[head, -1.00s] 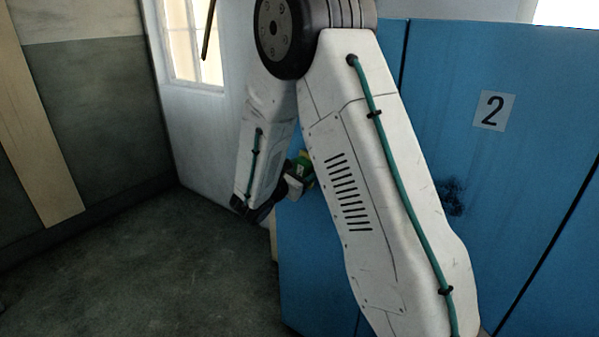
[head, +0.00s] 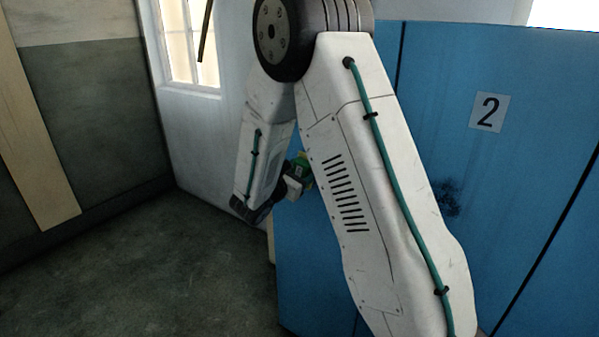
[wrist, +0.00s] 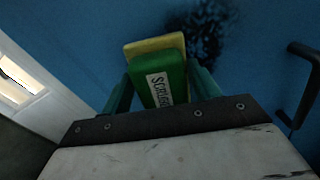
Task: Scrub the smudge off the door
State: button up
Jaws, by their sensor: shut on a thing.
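A dark smudge (head: 447,198) marks the blue door (head: 455,100), below and left of the number 2 label. It also shows in the wrist view as a black speckled patch (wrist: 208,28). My gripper (wrist: 160,85) is shut on a green scrubber (wrist: 165,72) with a yellow pad (wrist: 155,45) at its far end. The smudge lies just beyond and to the right of the pad in the wrist view. I cannot tell whether the pad touches the door. In the head view my arm hides most of the scrubber; a bit of green (head: 302,165) shows.
A dark handle (wrist: 305,85) stands out from the blue surface at the right of the wrist view. A white door with a window (head: 190,45) is at the left. A wooden board (head: 40,150) leans by the grey wall. The floor (head: 150,270) at left is clear.

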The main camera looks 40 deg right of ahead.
jog(key=shift+w+d, duration=0.15)
jog(key=shift+d, duration=0.3)
jog(key=s+d, duration=0.4)
jog(key=s, duration=0.6)
jog(key=shift+s, duration=0.3)
dwell(0.7)
jog(key=shift+w, duration=0.1)
